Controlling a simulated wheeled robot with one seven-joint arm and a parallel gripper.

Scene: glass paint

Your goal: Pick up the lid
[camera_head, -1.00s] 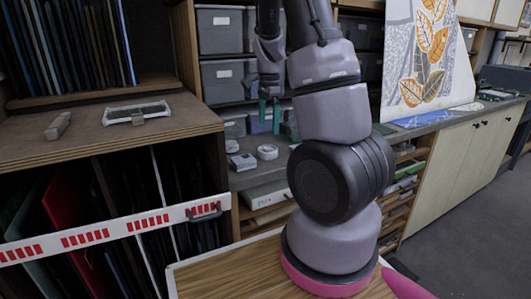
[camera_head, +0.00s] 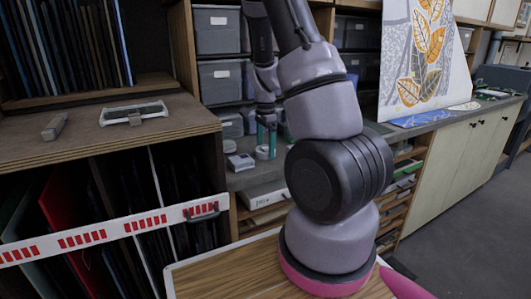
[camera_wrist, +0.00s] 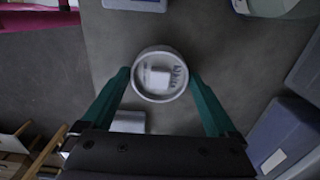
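The lid, a round pale grey-white disc with a raised square knob (camera_wrist: 160,77), lies on the grey counter between my fingertips in the wrist view. It also shows as a small pale round thing in the head view (camera_head: 263,154), partly covered by my fingers. In the head view my gripper (camera_head: 267,146) points down at the counter. Whether the fingertips reach down to the lid's height is hard to tell.
A small pale box (camera_head: 240,162) stands on the counter left of the lid. Grey storage bins (camera_head: 220,80) fill the shelves behind. Another pale block (camera_wrist: 128,121) lies near my left finger in the wrist view. The wooden cabinet (camera_head: 110,140) stands at the left.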

